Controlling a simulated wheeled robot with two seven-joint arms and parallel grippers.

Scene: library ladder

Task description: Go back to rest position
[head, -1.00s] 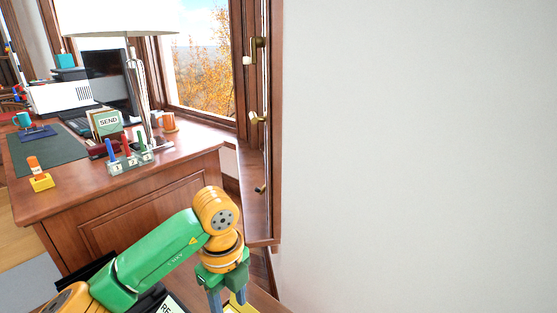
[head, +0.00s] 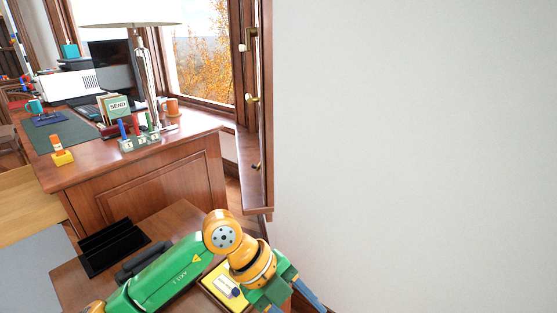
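My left arm, green and orange, reaches in from the bottom left over a small wooden side table (head: 187,219). My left gripper (head: 300,303) is at the bottom edge, just right of the yellow tray on that table. Its two grey-blue fingers stand apart, and nothing shows between them. The fingertips are partly cut off by the frame. My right gripper is not in view.
A black rack (head: 110,246) and a yellow tray (head: 213,280) lie on the side table. Behind is a wooden desk (head: 150,186) with a lamp (head: 148,80), pen holder (head: 140,143) and yellow stamp block (head: 62,158). An open window frame (head: 256,150) and bare wall (head: 410,150) are right.

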